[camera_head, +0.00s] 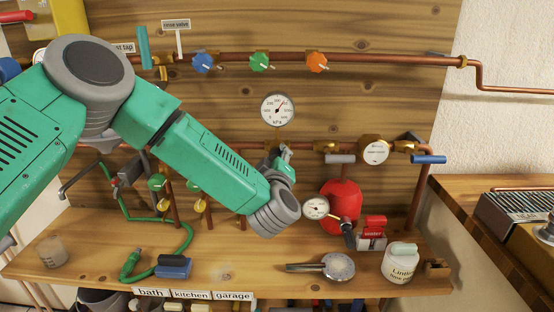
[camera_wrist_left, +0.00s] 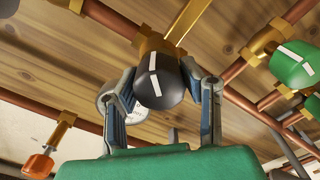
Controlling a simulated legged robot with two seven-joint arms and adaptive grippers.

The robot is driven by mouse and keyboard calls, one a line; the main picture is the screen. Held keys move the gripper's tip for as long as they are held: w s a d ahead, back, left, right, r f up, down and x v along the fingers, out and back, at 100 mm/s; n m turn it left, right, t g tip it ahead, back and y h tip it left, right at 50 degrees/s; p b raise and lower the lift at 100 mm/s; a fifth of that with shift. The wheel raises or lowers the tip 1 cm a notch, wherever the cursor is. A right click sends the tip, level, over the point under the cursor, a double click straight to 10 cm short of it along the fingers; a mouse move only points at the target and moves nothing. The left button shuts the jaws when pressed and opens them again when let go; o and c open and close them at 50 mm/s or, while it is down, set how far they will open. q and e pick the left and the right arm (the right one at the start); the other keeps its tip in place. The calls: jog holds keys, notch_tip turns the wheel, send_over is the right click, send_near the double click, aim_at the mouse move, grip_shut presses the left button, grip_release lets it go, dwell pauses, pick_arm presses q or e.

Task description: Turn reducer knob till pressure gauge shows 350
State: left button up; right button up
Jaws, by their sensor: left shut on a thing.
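The pressure gauge (camera_head: 277,110), a round white dial marked kPa, is on the wooden panel in the head view. Its needle points up and to the right; the exact reading is too small to tell. My left gripper (camera_head: 284,154) is just below the gauge at the lower copper pipe. In the left wrist view its two fingers are on either side of a black reducer knob (camera_wrist_left: 158,78) with a white mark, on a brass fitting (camera_wrist_left: 160,42). The gripper is shut on this knob. In the head view the gripper hides the knob. My right gripper is not in view.
Blue (camera_head: 203,62), green (camera_head: 262,61) and orange (camera_head: 317,62) knobs are on the upper pipe. A brass-rimmed dial (camera_head: 374,151) is right of the gripper.

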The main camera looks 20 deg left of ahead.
pick_arm(q)
jog(key=shift+f, duration=0.15)
jog(key=o, duration=1.1)
jog(key=shift+s, duration=0.1)
jog(key=shift+o, duration=0.2)
jog(key=v, duration=1.2)
